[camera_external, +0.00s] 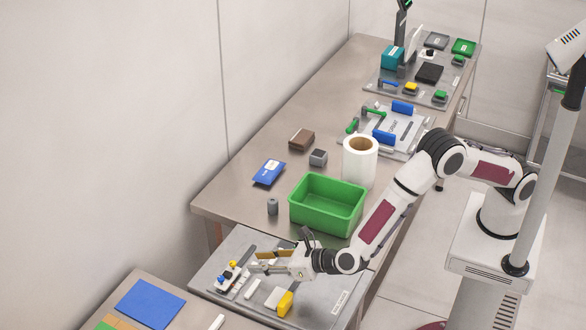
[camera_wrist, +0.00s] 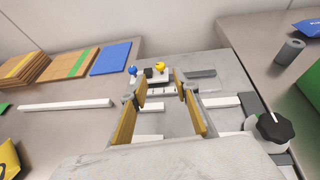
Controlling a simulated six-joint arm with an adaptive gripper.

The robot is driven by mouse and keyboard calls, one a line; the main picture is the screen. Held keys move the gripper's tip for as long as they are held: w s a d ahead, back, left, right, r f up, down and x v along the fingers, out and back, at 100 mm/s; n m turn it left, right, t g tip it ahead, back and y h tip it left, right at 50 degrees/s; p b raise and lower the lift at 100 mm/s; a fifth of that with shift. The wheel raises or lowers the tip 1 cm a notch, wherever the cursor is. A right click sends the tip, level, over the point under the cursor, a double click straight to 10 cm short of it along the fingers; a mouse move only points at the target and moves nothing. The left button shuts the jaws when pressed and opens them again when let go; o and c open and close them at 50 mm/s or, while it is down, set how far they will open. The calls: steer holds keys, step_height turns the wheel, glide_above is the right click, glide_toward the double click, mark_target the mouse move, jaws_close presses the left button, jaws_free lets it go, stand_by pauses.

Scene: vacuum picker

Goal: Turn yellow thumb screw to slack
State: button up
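The small yellow thumb screw (camera_wrist: 160,66) stands on a white fixture (camera_wrist: 153,76) at the far edge of the grey plate in the wrist view. In the external view the screw (camera_external: 232,264) is at the plate's left side, just left of my gripper (camera_external: 256,263). In the wrist view my gripper (camera_wrist: 160,88) is open and empty, with the screw straight ahead, beyond and roughly between its fingertips. No contact with the screw shows. A blue knob (camera_wrist: 133,71) and a dark part (camera_wrist: 149,72) sit left of the screw. The screw's turn marking is too small to read.
A black knob (camera_wrist: 270,130) stands at right in the wrist view. A yellow block (camera_external: 285,303) lies on the plate (camera_external: 330,290). A green bin (camera_external: 325,222) and grey cylinder (camera_external: 272,206) stand on the table behind. A blue sheet (camera_external: 150,304) lies on the left bench.

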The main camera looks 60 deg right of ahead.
mark_target(231, 265)
steer(key=shift+x, duration=3.4)
jaws_close()
